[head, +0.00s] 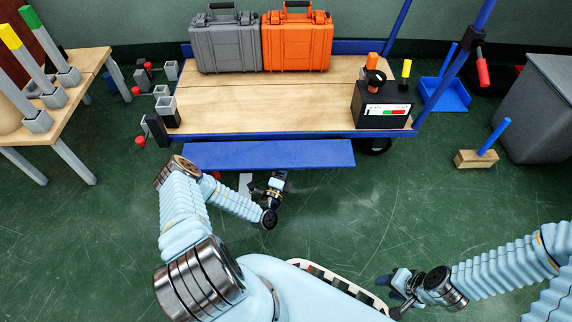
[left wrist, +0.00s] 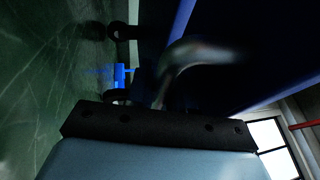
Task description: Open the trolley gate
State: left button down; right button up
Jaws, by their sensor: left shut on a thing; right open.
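The trolley (head: 260,95) has a wooden deck in a blue frame. Its gate looks to be the long blue panel (head: 270,155) along the near side; it shows broad face up, angled outward below deck level. My left gripper (head: 280,180) is at the panel's near edge, right of its middle. In the left wrist view a blurred grey curved handle (left wrist: 190,55) rises from my dark gripper body beside a large dark blue surface (left wrist: 250,60). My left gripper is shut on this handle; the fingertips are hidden. My right gripper (head: 388,285) is open and empty, low at the right.
A grey case (head: 225,45) and an orange case (head: 297,42) stand at the deck's back. A black box (head: 383,105) stands at its right end. A wooden table (head: 80,75) is at left, a grey bin (head: 540,110) at right. The floor in front is mostly clear.

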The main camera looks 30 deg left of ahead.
pick_arm(q)
jog(key=shift+s+d+r+p, duration=0.1)
jog(key=shift+s+r+p, duration=0.1)
jog(key=shift+r+p, duration=0.35)
jog(key=shift+s+d+r+p, duration=0.1)
jog(key=shift+s+r+p, duration=0.1)
jog(key=shift+r+p, duration=0.3)
jog(key=shift+f, duration=0.15)
jog(key=c, duration=1.4)
grip_release()
jog(key=p+v, duration=0.1)
jog(key=v, duration=1.3)
